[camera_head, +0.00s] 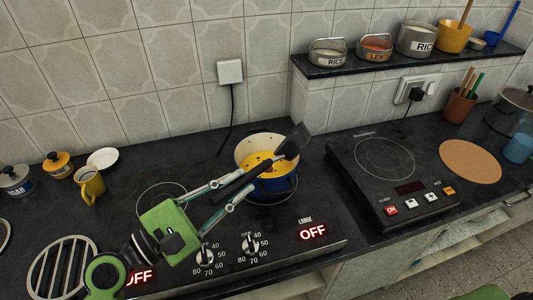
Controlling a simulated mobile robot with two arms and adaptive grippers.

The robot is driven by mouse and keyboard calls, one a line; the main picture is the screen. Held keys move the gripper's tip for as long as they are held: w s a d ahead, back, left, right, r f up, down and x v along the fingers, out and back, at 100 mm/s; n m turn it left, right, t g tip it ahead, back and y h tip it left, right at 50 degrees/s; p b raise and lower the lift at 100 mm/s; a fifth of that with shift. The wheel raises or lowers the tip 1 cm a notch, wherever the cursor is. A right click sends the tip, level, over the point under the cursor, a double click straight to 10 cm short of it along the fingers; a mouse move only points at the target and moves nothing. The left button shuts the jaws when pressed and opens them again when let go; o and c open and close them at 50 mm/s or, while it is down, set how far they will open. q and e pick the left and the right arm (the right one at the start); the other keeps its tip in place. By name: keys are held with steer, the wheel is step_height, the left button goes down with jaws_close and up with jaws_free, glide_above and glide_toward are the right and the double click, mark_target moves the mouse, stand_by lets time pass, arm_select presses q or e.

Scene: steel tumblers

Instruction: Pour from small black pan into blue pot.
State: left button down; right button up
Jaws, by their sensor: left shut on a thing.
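The small black pan (293,142) is tilted steeply, seen nearly edge-on above the right rim of the blue pot (280,188). My left gripper (237,184), green with grey fingers, is shut on the pan's black handle, just left of the pot. The blue pot stands upright on the back of the left hob and has a cream inside. Yellow contents show inside it, partly covered by the handle. The inside of the pan cannot be seen clearly. My right gripper does not show.
A black induction hob (385,160) stands to the right, with a round cork mat (470,161) beside it. A yellow mug (90,183) and small jars stand at the left. A shelf (345,69) with tins is on the wall behind.

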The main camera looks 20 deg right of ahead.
arm_select(q)
steer(key=shift+s+r, duration=0.1)
steer(key=shift+s, duration=0.05)
steer(key=shift+w+a+n+b, duration=0.1)
steer(key=shift+w+n+b, duration=0.2)
steer(key=shift+n, duration=0.1)
steer(key=shift+s, duration=0.15)
steer(key=shift+w+a+n+h, duration=0.1)
steer(key=shift+w+n+h, duration=0.1)
steer(key=shift+n+h, duration=0.1)
steer(key=shift+s+b, duration=0.1)
steer(key=shift+b, duration=0.3)
steer(key=shift+w+a+n+t, duration=0.2)
steer(key=shift+n+t, duration=0.1)
steer(key=shift+n, duration=0.1)
